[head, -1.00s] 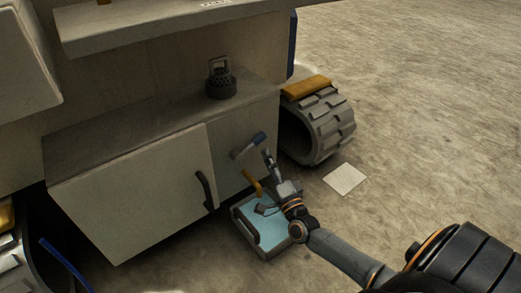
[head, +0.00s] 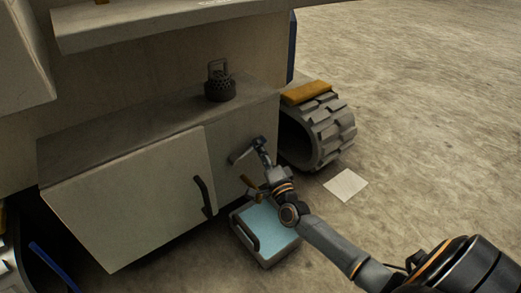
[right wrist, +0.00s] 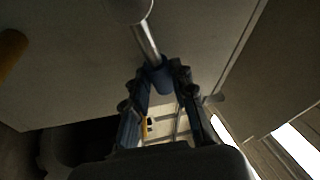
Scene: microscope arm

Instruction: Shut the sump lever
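The sump lever, a grey metal arm (head: 240,154) with a blue handle, sticks out from the right part of the cabinet front. In the right wrist view its metal rod (right wrist: 147,42) comes down from a round pivot (right wrist: 128,8) to the blue handle (right wrist: 162,80). My right gripper (head: 262,146) is at the handle. In the right wrist view its fingers (right wrist: 163,85) close in on both sides of the handle and appear to touch it. They hide part of the handle in the head view. My left gripper is out of view.
A yellow spout or handle (head: 251,184) sits below the lever, above a grey tray (head: 268,262) with pale blue inside. A cabinet door with a dark handle (head: 202,195) is to the left. A tracked wheel (head: 325,130) and a white sheet (head: 346,185) are at right.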

